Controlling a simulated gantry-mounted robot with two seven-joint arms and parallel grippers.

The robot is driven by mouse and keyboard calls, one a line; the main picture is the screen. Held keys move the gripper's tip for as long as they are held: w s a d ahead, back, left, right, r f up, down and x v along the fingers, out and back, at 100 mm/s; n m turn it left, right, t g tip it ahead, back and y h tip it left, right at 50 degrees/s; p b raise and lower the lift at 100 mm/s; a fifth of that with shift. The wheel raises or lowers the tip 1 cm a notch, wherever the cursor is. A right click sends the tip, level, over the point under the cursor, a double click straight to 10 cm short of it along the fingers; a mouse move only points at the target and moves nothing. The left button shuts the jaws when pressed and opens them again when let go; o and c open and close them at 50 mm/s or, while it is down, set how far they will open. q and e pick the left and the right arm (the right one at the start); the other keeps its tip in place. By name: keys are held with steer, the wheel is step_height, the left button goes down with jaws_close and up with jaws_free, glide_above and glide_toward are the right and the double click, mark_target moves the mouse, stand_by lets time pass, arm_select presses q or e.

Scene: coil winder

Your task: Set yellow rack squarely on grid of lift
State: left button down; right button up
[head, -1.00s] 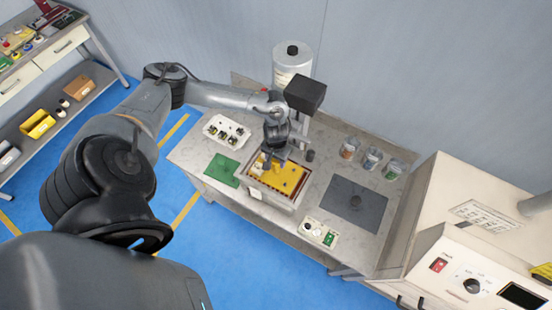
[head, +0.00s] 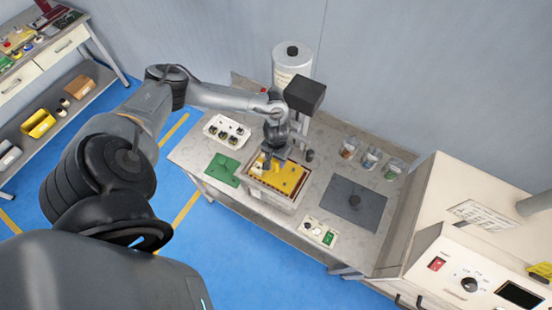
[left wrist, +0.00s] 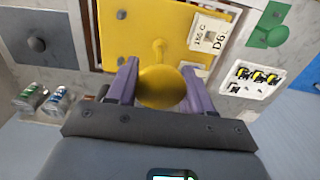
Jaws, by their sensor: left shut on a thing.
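The yellow rack (head: 292,180) is a flat yellow plate at the open top of the pale, box-shaped lift (head: 272,197) on the bench. It nearly fills the rim, looking roughly in line with it. My left gripper (head: 270,163) is over the rack's left part. In the left wrist view its purple fingers (left wrist: 152,90) are shut around the round yellow knob of the rack (left wrist: 150,30). A white label (left wrist: 209,33) lies on the rack. The grid is hidden beneath the rack, so I cannot tell whether they touch. My right gripper is out of view.
A white tray (head: 238,128) with dark parts and a green mat (head: 222,169) lie left of the lift. A dark grey mat (head: 368,210), several jars (head: 370,158) and a switch box (head: 320,232) are to the right. A dark-headed column (head: 305,94) stands behind.

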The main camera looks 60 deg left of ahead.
arm_select(q)
steer(key=shift+f, duration=0.75)
steer(key=shift+c, duration=1.8)
jaws_free()
steer(key=shift+f, duration=0.1)
step_height(320, 180, up, 11)
steer(key=shift+f+b, duration=0.1)
steer(key=shift+b, duration=0.2)
